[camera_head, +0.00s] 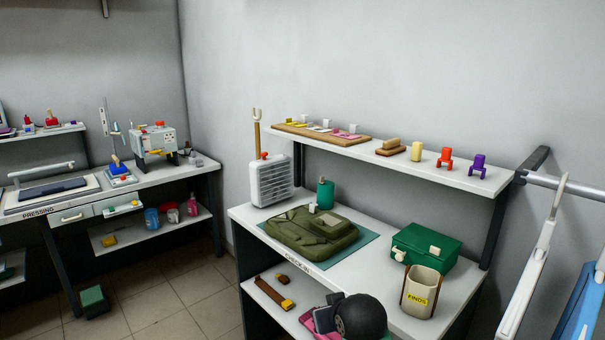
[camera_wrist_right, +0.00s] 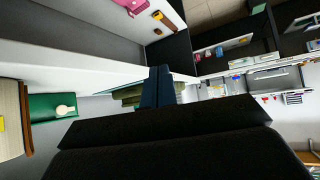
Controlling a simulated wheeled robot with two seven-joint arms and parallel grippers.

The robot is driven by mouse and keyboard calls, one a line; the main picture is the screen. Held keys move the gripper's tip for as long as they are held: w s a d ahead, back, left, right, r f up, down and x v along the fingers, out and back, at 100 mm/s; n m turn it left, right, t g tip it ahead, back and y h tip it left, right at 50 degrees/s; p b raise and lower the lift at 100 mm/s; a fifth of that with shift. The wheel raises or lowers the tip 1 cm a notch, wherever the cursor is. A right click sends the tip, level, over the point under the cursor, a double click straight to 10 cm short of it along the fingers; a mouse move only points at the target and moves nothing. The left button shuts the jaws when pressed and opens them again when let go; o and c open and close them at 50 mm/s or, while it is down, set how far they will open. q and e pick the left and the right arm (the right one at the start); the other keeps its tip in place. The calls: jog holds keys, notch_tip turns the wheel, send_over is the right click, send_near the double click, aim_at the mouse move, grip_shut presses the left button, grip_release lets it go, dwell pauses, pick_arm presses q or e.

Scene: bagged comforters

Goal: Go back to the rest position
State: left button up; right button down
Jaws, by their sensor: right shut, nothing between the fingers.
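My right gripper (camera_head: 324,318) shows low in the head view, dark, with a rounded black wrist part beside it. It is in front of the check-in table's (camera_head: 375,292) near edge. In the right wrist view its dark blue fingers (camera_wrist_right: 158,86) are together and empty. An olive green bag (camera_head: 312,232) lies on a teal mat (camera_head: 345,254) on the table, apart from the gripper. It is partly hidden behind the fingers in the wrist view (camera_wrist_right: 128,94). My left gripper is not in view.
A green box (camera_head: 428,248) and a beige "FINDS" bin (camera_head: 421,292) stand at the table's right. A pink item (camera_wrist_right: 132,5) and brown-yellow pieces (camera_head: 273,294) are on the lower shelf. An upper shelf (camera_head: 420,168) holds small items. The tiled floor (camera_head: 180,295) at left is mostly free.

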jog(key=s+d+f+g, duration=0.3)
jog(key=s+d+f, duration=0.1)
jog(key=s+f, duration=0.9)
jog(key=s+d+f+m+g+h, duration=0.1)
jog(key=s+d+f+g, duration=0.3)
jog(key=s+f, duration=1)
jog(key=s, duration=0.7)
jog(key=shift+s, duration=0.4)
